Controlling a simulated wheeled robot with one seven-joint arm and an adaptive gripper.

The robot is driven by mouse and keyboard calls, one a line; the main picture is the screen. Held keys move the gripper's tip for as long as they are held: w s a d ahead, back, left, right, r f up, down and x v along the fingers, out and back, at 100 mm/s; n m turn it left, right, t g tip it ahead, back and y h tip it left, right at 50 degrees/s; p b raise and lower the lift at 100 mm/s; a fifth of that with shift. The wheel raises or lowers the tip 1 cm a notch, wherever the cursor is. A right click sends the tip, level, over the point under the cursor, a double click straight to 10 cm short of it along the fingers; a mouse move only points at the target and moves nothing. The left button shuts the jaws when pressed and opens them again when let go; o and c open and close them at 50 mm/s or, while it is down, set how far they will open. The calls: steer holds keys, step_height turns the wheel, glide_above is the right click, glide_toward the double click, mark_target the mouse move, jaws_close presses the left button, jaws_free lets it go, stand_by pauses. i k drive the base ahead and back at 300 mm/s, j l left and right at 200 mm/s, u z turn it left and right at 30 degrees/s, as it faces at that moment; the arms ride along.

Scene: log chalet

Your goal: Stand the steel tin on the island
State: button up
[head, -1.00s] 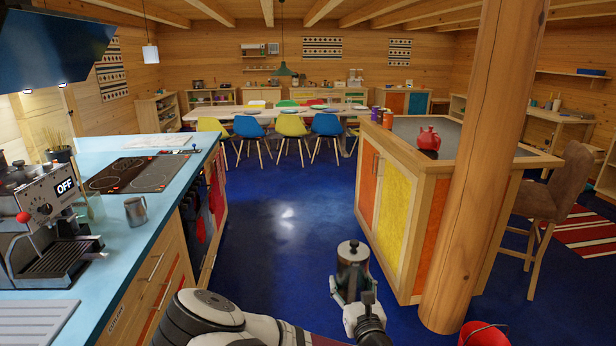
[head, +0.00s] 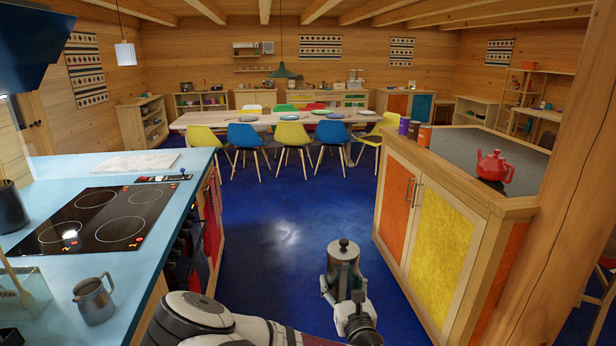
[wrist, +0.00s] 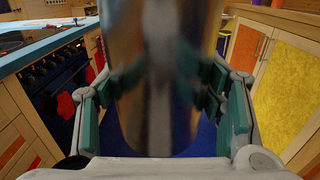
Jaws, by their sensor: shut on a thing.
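The steel tin (head: 344,268) is a shiny cylinder with a dark knob on its lid. My gripper (head: 343,290) is shut on it and holds it upright in the air over the blue floor. In the wrist view the tin (wrist: 160,80) fills the middle between the fingers of my gripper (wrist: 160,100). The island (head: 470,150) stands ahead on the right, with a dark grey top and orange and yellow doors. The tin is apart from it, to its left.
A red teapot (head: 494,168) stands near the island's front corner. Several small canisters (head: 414,131) stand at its left edge. A wooden post (head: 570,190) rises at right. The blue counter (head: 60,270) with a hob (head: 95,215) and steel jug (head: 94,300) is at left. The island's middle top is clear.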

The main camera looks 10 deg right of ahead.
mark_target(456, 159)
steer(key=i, duration=1.55)
steer(key=i+j+z, duration=0.2)
steer(key=i, duration=0.4)
steer(key=i+z, duration=0.2)
steer(key=i, duration=0.45)
